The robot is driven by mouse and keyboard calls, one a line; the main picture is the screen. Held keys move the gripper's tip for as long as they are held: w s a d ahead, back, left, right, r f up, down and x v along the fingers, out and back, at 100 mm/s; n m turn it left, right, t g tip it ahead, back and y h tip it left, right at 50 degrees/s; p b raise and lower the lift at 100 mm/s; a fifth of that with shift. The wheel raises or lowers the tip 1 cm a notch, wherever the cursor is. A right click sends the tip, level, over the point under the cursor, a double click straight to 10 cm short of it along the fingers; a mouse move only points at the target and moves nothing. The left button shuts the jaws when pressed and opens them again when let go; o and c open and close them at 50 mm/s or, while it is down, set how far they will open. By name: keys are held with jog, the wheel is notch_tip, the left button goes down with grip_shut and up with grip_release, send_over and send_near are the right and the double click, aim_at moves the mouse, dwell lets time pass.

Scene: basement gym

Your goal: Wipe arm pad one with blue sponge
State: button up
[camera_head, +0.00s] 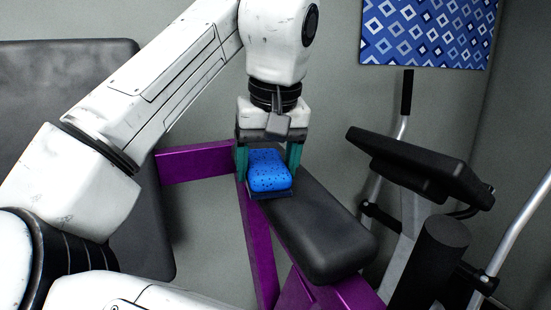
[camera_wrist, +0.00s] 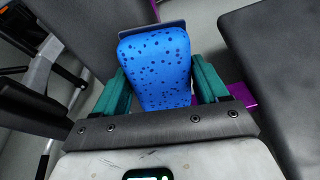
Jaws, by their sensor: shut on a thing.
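My gripper (camera_head: 270,170) is shut on the blue sponge (camera_head: 268,172), with one teal finger on either side of it. The sponge is bright blue with dark spots and has a dark layer along its lower edge. In the wrist view the sponge (camera_wrist: 156,68) fills the space between the fingers. The black arm pad (camera_head: 325,228) lies on a purple frame, below and to the right of the sponge. The sponge is over the far left end of this pad. I cannot tell for sure whether it touches the pad. No label showing the pad's number is visible.
The purple frame (camera_head: 262,255) runs under the pad. A large black backrest (camera_head: 75,75) stands at the left. An exercise machine with a dark console (camera_head: 420,165) and grey handlebars stands close on the right. A blue patterned picture (camera_head: 428,32) hangs on the grey wall.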

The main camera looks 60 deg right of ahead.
aim_at(301, 167)
jog(key=shift+w+d+r+p, duration=0.25)
jog(key=shift+w+d, duration=0.2)
jog(key=shift+w, duration=0.15)
jog(key=shift+w+d+r+p, duration=0.1)
jog(key=shift+w+d+p, duration=0.15)
jog(key=shift+w+d, duration=0.25)
jog(key=shift+s+d+f, duration=0.1)
jog(key=shift+s+d, duration=0.5)
jog(key=shift+d, duration=0.25)
jog(key=shift+s+d+f, duration=0.1)
jog(key=shift+s+d, duration=0.45)
jog(key=shift+d, duration=0.25)
jog(key=shift+s+d+r, duration=0.1)
jog(key=shift+s+d, duration=0.45)
jog(key=shift+d, duration=0.2)
jog(key=shift+s+d+r, duration=0.1)
jog(key=shift+s+d, duration=0.4)
jog(key=shift+d, duration=0.25)
jog(key=shift+w+d+v, duration=0.1)
jog(key=shift+w+v, duration=0.05)
jog(key=shift+v, duration=1.3)
jog(key=shift+w+d+v, duration=0.1)
jog(key=shift+v, duration=1.4)
jog(key=shift+r, duration=0.15)
jog(key=v, duration=0.3)
jog(key=shift+w+d, duration=0.15)
